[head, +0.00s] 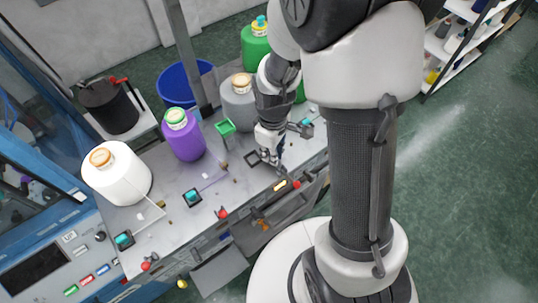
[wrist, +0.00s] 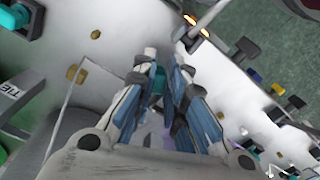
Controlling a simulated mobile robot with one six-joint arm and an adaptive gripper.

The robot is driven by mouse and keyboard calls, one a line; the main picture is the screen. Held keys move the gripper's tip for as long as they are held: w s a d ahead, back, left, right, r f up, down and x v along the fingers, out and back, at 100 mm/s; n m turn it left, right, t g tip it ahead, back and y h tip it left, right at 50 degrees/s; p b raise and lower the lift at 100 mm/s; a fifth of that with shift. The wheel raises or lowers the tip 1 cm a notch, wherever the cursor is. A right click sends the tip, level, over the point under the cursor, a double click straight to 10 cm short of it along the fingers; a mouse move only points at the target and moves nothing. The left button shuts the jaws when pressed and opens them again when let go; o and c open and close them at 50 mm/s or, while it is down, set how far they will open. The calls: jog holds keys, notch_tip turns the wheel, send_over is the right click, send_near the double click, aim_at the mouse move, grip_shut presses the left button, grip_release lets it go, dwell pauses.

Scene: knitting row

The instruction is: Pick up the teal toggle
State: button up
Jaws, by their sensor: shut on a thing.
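My gripper (head: 268,158) is over the right part of the pale worktop in the head view. In the wrist view my gripper (wrist: 165,72) has its blue-padded fingers close together, with a small teal toggle (wrist: 158,84) between them, mostly hidden by the fingers. The head view does not show the held piece clearly. Other teal pieces on dark mounts stand on the worktop: one at the left (head: 123,239), one in the middle (head: 191,196) and one right of my gripper (head: 306,122). A teal piece also shows at the top left of the wrist view (wrist: 30,22).
A blue bin (head: 180,84) stands behind.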

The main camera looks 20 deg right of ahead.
jog(key=shift+r, duration=0.1)
jog(key=shift+c, duration=0.2)
notch_tip(320, 180, up, 20)
dwell(0.4)
